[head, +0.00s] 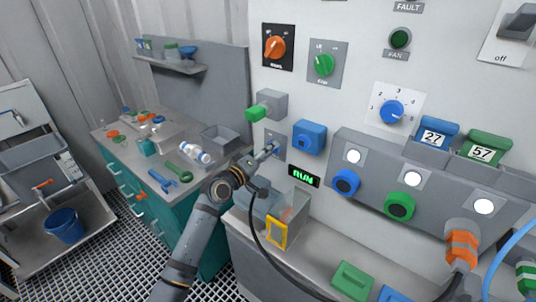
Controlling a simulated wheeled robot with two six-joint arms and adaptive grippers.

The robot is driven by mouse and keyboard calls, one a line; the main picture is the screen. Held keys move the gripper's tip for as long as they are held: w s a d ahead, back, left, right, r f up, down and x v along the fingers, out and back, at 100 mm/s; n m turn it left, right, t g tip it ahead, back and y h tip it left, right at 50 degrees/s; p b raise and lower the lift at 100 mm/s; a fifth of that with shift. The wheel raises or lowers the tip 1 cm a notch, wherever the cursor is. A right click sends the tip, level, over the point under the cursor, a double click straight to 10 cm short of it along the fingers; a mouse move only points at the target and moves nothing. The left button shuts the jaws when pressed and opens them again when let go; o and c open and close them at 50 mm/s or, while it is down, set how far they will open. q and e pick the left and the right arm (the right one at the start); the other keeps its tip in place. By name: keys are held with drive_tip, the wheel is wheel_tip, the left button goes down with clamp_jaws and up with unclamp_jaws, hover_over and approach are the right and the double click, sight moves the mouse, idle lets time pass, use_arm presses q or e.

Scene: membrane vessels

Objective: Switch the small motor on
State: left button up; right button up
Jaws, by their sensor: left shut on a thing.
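My left gripper (269,151) reaches in from the lower left to a small grey switch plate (279,143) on the pale panel. Its fingers are shut on the small part at the front of that plate; the fingers hide most of this part, so I cannot tell its position. A small black display (304,176) just below and right of the plate shows "RUN" in lit green letters. No motor can be made out for certain. My right gripper is not in view.
An orange knob (275,47), a green knob (324,64) and a blue dial (392,112) are on the panel above. A grey box with a green end (257,113) and a blue block (309,137) stick out close to my gripper. A black cable (263,245) hangs below.

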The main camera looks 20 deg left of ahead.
use_arm(q)
drive_tip(key=shift+f, duration=0.15)
drive_tip(key=o, duration=1.1)
drive_tip(key=shift+o, duration=0.2)
drive_tip(key=shift+s, duration=0.1)
drive_tip(key=v, duration=1.1)
drive_tip(key=shift+s, duration=0.4)
drive_tip(key=shift+a, duration=0.15)
